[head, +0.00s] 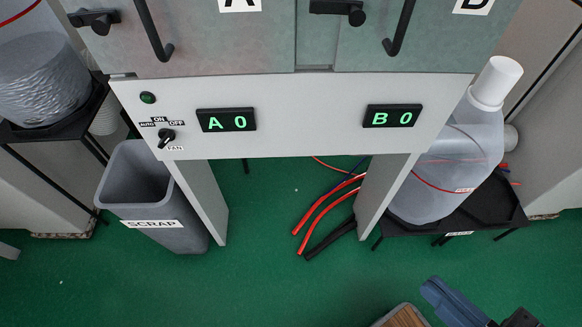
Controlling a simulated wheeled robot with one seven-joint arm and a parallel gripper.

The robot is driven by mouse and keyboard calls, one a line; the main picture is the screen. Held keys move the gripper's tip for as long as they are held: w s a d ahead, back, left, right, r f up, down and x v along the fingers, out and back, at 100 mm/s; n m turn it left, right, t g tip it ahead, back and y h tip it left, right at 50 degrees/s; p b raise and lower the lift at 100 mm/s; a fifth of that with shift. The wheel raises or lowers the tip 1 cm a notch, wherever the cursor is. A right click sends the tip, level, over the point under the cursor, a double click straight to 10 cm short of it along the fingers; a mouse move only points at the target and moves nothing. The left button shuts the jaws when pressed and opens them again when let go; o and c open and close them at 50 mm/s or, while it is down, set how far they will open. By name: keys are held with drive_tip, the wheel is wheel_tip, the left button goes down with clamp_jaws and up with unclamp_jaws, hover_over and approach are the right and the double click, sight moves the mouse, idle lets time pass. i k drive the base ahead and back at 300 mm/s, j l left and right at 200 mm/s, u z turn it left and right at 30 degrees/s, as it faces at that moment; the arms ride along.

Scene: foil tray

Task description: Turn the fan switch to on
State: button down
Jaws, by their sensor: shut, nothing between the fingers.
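The fan switch (166,137) is a small black rotary knob at the left end of a pale grey panel (300,120). Labels AUTO, ON and OFF arc above it from left to right, and FAN is printed below. The knob's handle slants from lower left to upper right, seemingly toward OFF; its exact pointing end is too small to be sure. A blue-grey part of my arm (455,303) shows at the bottom right, far from the switch. My gripper's fingers cannot be seen, and nothing touches the switch.
A green lamp (148,98) is above the switch. Displays read A 0 (226,120) and B 0 (394,116). Door handles (153,30) hang above the panel. A grey scrap bin (150,200) stands below left, a large jug (450,165) right. Space before the switch is clear.

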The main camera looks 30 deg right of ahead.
sight(166, 136)
drive_tip(key=i+j+u, duration=0.2)
drive_tip(key=u, duration=0.15)
drive_tip(key=i+j+u, duration=0.2)
drive_tip(key=j+u, duration=0.2)
